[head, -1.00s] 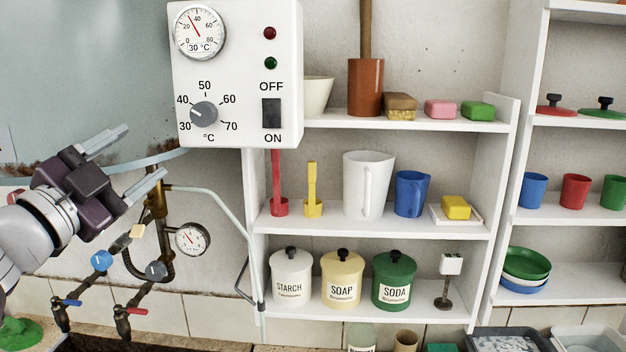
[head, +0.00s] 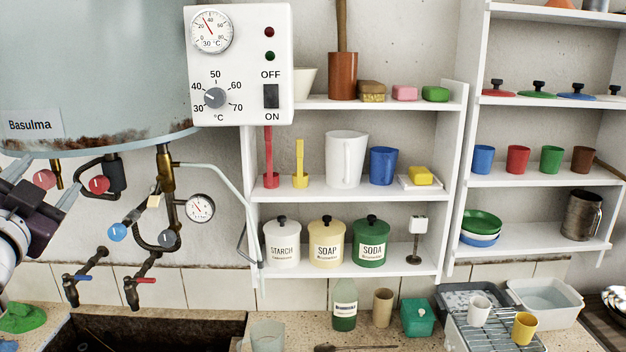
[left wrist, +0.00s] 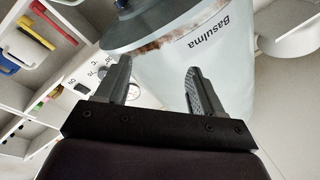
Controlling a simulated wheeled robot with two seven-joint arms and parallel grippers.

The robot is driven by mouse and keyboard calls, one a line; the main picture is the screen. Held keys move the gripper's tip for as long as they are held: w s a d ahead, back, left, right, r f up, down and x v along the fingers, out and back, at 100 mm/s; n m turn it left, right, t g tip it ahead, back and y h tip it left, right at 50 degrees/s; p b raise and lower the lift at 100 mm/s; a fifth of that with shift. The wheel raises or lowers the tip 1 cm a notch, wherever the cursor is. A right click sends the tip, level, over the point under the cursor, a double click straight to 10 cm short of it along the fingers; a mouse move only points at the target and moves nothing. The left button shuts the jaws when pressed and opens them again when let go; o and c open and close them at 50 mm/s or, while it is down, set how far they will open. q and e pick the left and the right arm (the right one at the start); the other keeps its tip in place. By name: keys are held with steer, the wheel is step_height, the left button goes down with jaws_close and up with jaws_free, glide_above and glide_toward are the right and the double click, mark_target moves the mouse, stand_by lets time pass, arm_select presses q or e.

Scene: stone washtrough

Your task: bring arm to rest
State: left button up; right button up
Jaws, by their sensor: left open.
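My left gripper (head: 42,183) is at the left edge of the head view, in front of the wall and below the boiler tank (head: 95,70). Its two fingers are apart and nothing is between them. The left wrist view shows the same open fingers (left wrist: 160,88) with the boiler tank (left wrist: 195,50) beyond them. Part of the left arm is cut off by the picture's edge. My right gripper is in neither view.
The control box (head: 238,65), pipes and taps (head: 132,290) are near the left gripper. Below is the stone trough (head: 140,335). White shelves (head: 350,190) hold cups and jars. A dish rack (head: 490,335) stands on the counter at right.

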arm_select(q)
steer(key=a+f+n+g+y, duration=0.3)
steer(key=a+f+n, duration=0.1)
steer(key=f, duration=0.4)
steer(key=s+d+f+n+g+h, duration=0.1)
steer(key=d+f+n+g, duration=0.15)
steer(key=f, duration=0.65)
steer(key=s+d+f+n+g+h, duration=0.15)
steer(key=f+g, duration=0.25)
steer(key=f, duration=0.5)
steer(key=s+d+f+g+h, duration=0.1)
steer(key=s+d+f+g, duration=0.2)
steer(key=d+f, duration=0.3)
steer(key=s+d+f+m+g+h, duration=0.1)
steer(key=s+d+f, duration=0.3)
steer(key=d, duration=0.4)
steer(key=s+d+f+m+g+h, duration=0.1)
steer(key=s+d+f+g+h, duration=0.2)
steer(key=d+f, duration=0.4)
steer(key=shift+s+f+g, duration=0.35)
steer(key=shift+s+g, duration=0.05)
steer(key=shift+g, duration=0.45)
steer(key=shift+r, duration=0.1)
